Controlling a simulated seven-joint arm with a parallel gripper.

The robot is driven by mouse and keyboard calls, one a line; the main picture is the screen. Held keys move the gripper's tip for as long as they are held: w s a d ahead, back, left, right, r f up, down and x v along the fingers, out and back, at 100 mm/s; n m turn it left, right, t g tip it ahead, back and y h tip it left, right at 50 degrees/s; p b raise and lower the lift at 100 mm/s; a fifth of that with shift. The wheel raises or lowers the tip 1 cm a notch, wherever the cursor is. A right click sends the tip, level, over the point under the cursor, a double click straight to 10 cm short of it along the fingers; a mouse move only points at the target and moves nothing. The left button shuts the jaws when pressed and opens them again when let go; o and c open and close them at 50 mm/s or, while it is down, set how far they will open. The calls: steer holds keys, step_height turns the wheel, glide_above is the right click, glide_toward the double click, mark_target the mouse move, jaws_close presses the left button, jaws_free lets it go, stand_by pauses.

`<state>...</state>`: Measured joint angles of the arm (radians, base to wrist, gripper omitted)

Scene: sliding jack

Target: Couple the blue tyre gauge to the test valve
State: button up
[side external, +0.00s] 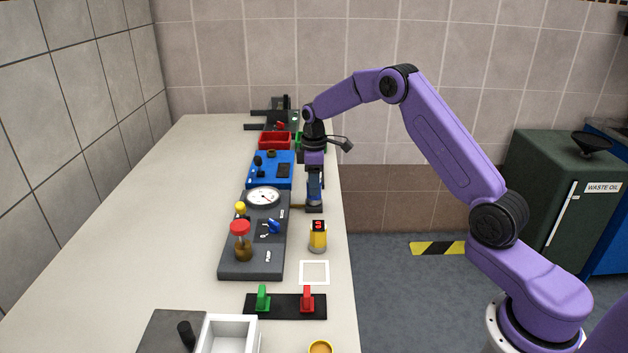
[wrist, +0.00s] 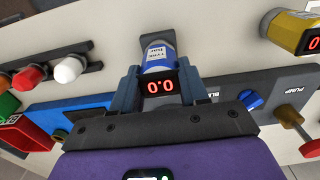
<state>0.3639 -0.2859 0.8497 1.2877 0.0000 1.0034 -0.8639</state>
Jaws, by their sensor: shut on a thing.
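My gripper (side external: 315,205) is at the right side of the dark grey test panel (side external: 232,265), low over the bench. In the wrist view its jaws (wrist: 160,88) are shut on the blue tyre gauge (wrist: 160,62), one on each side. The gauge has a grey end, a blue band with a white label, and a red display reading 0.0. A thin brass stub (side external: 298,206), perhaps the test valve, sticks out from the panel's right edge towards my gripper. I cannot tell whether the gauge touches it. The wrist view does not clearly show the stub.
The panel carries a dial (side external: 263,197), a blue knob (side external: 271,227) and a red-topped pump (side external: 241,240). A blue unit (side external: 262,180) and red bin (side external: 275,141) lie behind. The bench's left side is clear.

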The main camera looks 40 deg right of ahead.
steer(key=o, duration=1.2)
steer(key=shift+f, duration=0.1)
step_height(320, 180, up, 18)
steer(key=shift+f, duration=0.25)
steer(key=shift+a, duration=0.1)
steer(key=s+a+n, duration=0.2)
steer(key=s+a, duration=1.5)
steer(key=shift+n, duration=0.8)
steer(key=s+d+f, duration=0.1)
steer(key=s+f, duration=0.1)
steer(key=s, duration=0.7)
steer(key=s+d+f, duration=0.1)
steer(key=s+f, duration=0.2)
steer(key=s, duration=0.6)
steer(key=s+d+f, duration=0.1)
steer(key=s+f, duration=0.1)
steer(key=s, duration=0.6)
steer(key=shift+s+d+f, duration=0.2)
steer(key=shift+s+f, duration=0.05)
steer(key=shift+s, duration=0.15)
